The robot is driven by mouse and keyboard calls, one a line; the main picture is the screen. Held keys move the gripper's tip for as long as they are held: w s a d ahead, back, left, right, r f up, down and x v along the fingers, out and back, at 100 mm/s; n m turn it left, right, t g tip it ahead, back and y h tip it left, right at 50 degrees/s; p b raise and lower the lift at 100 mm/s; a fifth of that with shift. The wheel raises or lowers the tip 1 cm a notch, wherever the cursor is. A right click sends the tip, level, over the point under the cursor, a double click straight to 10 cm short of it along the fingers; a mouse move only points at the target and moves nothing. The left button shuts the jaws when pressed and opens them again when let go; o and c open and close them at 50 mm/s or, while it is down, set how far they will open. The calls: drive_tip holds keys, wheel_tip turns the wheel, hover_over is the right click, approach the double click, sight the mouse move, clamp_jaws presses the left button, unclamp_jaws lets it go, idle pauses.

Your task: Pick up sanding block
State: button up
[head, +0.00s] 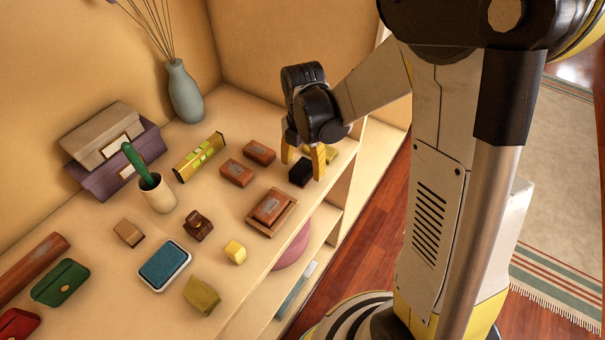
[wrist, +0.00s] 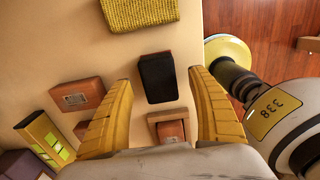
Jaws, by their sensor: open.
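A dark, nearly black block with a reddish edge, which looks like the sanding block (head: 300,173), lies on the wooden shelf top near its right edge. It also shows in the wrist view (wrist: 157,77), between and just beyond the yellow fingertips. My gripper (head: 303,163) is open and empty, pointing down over the block with a finger to either side of it. In the wrist view, my gripper (wrist: 160,80) has clear space between each finger and the block. I cannot tell the exact height of the fingertips above the shelf.
Reddish labelled blocks (head: 236,173) lie left of the gripper. A framed reddish block (head: 270,209) sits in front. A yellow woven piece (wrist: 140,12) lies beyond the dark block. The shelf's right edge drops to a wooden floor (head: 375,230).

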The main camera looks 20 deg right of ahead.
wheel_tip(320, 180, down, 2)
drive_tip(key=shift+f, duration=0.25)
drive_tip(key=c, duration=1.3)
drive_tip(key=shift+r, duration=0.1)
drive_tip(key=shift+r, duration=0.45)
drive_tip(key=r, duration=0.1)
drive_tip(key=r+p, duration=0.2)
drive_tip(key=r, duration=0.1)
drive_tip(key=shift+s+d, duration=0.35)
drive_tip(key=shift+d, duration=0.05)
drive_tip(key=s+d+r+p, duration=0.1)
drive_tip(key=s+d+r, duration=0.1)
drive_tip(key=s+d+r+p, duration=0.1)
drive_tip(key=s+d+r, duration=0.1)
drive_tip(key=d, duration=0.1)
drive_tip(key=s+d+r+p, duration=0.1)
drive_tip(key=s+d+r, duration=0.1)
drive_tip(key=s+d, duration=0.1)
